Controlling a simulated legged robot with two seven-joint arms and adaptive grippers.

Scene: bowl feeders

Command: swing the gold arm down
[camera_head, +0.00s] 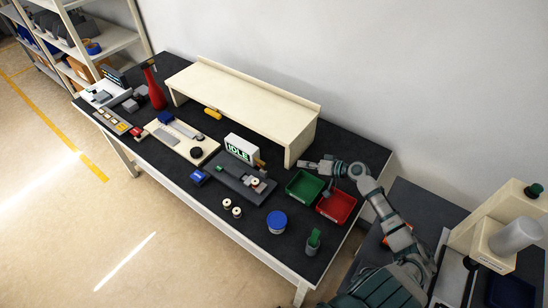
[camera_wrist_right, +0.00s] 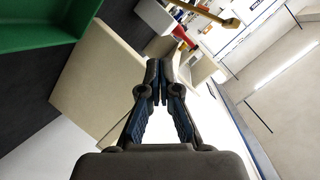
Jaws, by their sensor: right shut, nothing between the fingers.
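A small gold-brown piece (camera_head: 260,163), which looks like the gold arm, stands at the right end of the white display box reading IDLE (camera_head: 241,148). Its exact tilt is too small to tell. In the right wrist view a gold bar (camera_wrist_right: 207,13) crosses near the top, beyond my fingers; it appears to be the same arm. My right gripper (camera_head: 303,164) is a short way to the right of it, beside the shelf's leg and above the table. Its fingers (camera_wrist_right: 160,72) are together and empty, apart from the gold bar. My left gripper is out of view.
A cream shelf (camera_head: 240,88) stands behind, its right leg close to my gripper. A green bin (camera_head: 304,187) and a red bin (camera_head: 337,206) lie near my right arm. A grey fixture (camera_head: 232,177) with white spools is in front of the display. A blue-lidded tub (camera_head: 277,221) stands nearer the front.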

